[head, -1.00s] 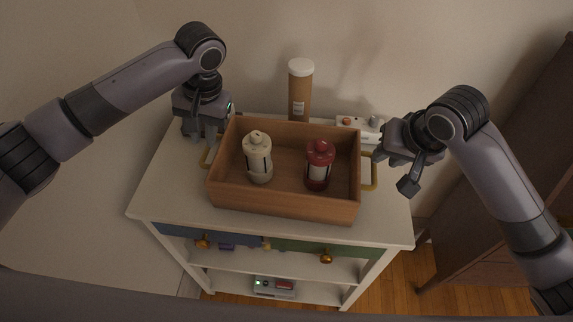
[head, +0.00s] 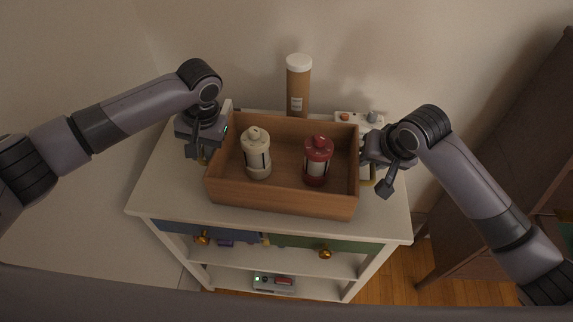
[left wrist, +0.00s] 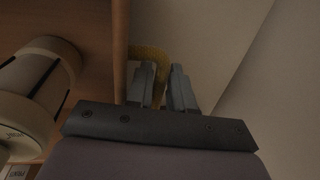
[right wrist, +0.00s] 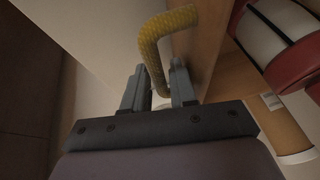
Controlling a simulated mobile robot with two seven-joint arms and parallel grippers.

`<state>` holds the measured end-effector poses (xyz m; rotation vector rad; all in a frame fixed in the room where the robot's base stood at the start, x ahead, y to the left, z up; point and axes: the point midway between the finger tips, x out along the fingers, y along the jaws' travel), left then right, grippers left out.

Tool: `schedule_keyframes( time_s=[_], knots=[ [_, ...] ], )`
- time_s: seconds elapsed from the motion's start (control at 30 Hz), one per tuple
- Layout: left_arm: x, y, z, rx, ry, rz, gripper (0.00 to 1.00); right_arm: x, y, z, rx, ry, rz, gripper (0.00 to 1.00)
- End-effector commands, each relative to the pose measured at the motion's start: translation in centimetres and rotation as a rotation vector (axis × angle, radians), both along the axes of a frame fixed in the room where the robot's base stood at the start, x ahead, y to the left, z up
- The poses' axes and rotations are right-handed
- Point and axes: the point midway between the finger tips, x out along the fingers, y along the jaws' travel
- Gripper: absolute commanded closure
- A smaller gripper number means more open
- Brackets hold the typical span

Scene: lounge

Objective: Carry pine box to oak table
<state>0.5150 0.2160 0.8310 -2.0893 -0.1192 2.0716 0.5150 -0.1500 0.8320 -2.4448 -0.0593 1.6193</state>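The pine box (head: 283,200) is an open brown wooden box on a white cabinet, with yellow handles at its two ends. No oak table is identifiable.
A brown tube with a white lid (head: 298,88) stands behind the box, beside a small white device with knobs (head: 350,117). The white cabinet top (head: 165,190) is bare in front. Dark brown furniture (head: 510,150) stands at the right.

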Motion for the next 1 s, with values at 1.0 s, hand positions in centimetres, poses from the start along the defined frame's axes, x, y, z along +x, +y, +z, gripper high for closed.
schedule_keyframes(
  time_s=[1.0],
  knots=[
    [0.1,0.0,2.2,0.0,-0.002,0.002,1.0,0.1,0.0,2.3,0.002,-0.005,-0.001,1.0]
  ],
)
